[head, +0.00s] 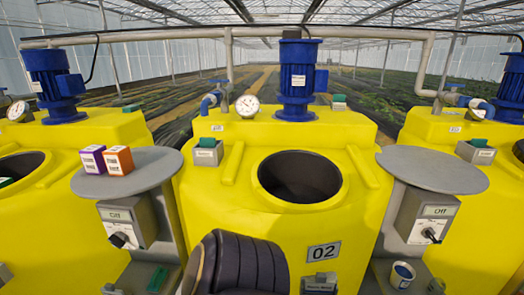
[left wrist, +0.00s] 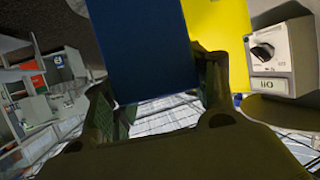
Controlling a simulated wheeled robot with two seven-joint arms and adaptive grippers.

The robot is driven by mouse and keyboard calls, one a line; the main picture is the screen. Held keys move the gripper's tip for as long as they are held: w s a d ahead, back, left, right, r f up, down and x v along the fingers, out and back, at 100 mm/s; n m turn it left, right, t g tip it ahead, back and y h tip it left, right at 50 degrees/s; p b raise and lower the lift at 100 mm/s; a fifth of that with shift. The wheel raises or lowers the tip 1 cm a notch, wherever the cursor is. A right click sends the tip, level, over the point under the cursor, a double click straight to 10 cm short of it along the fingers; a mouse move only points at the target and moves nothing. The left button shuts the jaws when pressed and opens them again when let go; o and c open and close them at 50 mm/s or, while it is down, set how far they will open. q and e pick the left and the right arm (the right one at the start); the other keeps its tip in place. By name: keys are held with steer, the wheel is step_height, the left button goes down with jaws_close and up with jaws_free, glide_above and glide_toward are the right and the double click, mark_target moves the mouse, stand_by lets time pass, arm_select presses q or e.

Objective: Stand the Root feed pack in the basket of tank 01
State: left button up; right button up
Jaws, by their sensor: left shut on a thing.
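In the left wrist view my left gripper (left wrist: 160,95) is shut on a dark blue pack (left wrist: 150,50), which stands out between its two fingers. No label shows on the pack's visible face, so I cannot read whether it is the Root feed pack. Neither gripper shows in the head view. The middle yellow tank (head: 345,160) carries the plate 02 (head: 323,252). Other yellow tanks stand at the left (head: 85,135) and right (head: 430,125); their numbers are not readable. I cannot identify tank 01 or its basket.
A round grey shelf (head: 150,175) left of tank 02 bears a purple pack (head: 92,160) and an orange pack (head: 118,161). The right grey shelf (head: 430,170) is bare. A cup (head: 402,274) stands low at the right. Tank 02 has an open round hatch (head: 300,178).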

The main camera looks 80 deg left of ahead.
arm_select(q)
steer(key=shift+r+p, duration=1.4)
steer(key=shift+r, duration=0.5)
steer(key=shift+r+p, duration=0.4)
steer(key=shift+r, duration=0.05)
